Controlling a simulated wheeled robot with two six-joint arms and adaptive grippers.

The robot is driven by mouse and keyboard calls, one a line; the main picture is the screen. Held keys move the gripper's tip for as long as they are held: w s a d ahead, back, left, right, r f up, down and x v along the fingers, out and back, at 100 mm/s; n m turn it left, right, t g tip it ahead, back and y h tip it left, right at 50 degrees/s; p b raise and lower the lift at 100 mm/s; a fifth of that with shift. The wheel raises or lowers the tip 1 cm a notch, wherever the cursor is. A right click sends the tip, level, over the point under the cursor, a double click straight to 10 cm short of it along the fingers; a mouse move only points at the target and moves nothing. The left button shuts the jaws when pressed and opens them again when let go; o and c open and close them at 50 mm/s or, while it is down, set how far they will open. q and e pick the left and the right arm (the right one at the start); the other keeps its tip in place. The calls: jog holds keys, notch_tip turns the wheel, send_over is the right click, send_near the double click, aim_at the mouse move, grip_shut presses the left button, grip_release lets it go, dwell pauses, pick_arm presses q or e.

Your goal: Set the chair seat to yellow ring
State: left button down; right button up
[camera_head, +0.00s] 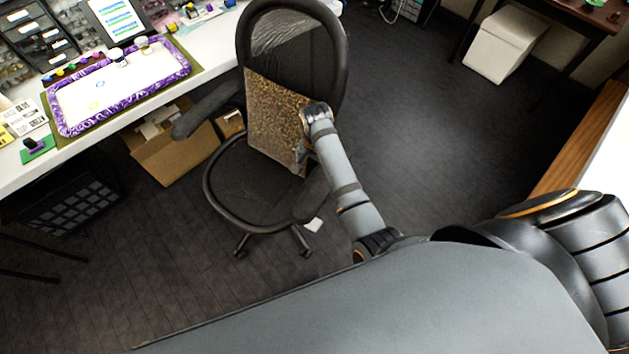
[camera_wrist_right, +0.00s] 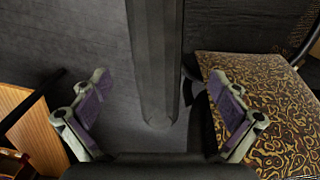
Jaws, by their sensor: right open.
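The black office chair (camera_head: 343,60) stands by the white desk in the head view. Its dark seat (camera_head: 240,185) shows below a brown-gold patterned cushion (camera_head: 265,115) leaning on the backrest. The cushion also shows at the right of the right wrist view (camera_wrist_right: 275,115). My right arm reaches to the chair's right side. My right gripper (camera_wrist_right: 158,85) is open, its purple-padded fingers apart on either side of a long dark chair part (camera_wrist_right: 157,60), likely the armrest; contact is unclear. My left gripper is out of view.
The white desk (camera_head: 215,50) holds jars, drawers and a tablet (camera_head: 118,18). A cardboard box (camera_head: 175,150) and a black crate (camera_head: 68,200) are under it. A white bin (camera_head: 500,45) stands at the upper right. The floor right of the chair is clear.

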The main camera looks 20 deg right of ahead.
aim_at(316, 184)
notch_tip(316, 184, down, 11)
jog(key=shift+s+r+b, duration=0.1)
jog(key=shift+r+b, duration=0.1)
jog(key=shift+b, duration=0.2)
jog(key=shift+c, duration=0.3)
jog(key=c, duration=1.6)
notch_tip(316, 184, down, 4)
jog(key=shift+s+r+b, duration=0.15)
jog(key=shift+r+b, duration=0.1)
jog(key=shift+b, duration=0.65)
jog(key=shift+w+f, duration=0.1)
jog(key=shift+w, duration=0.1)
jog(key=o, duration=1.7)
jog(key=shift+c, duration=0.2)
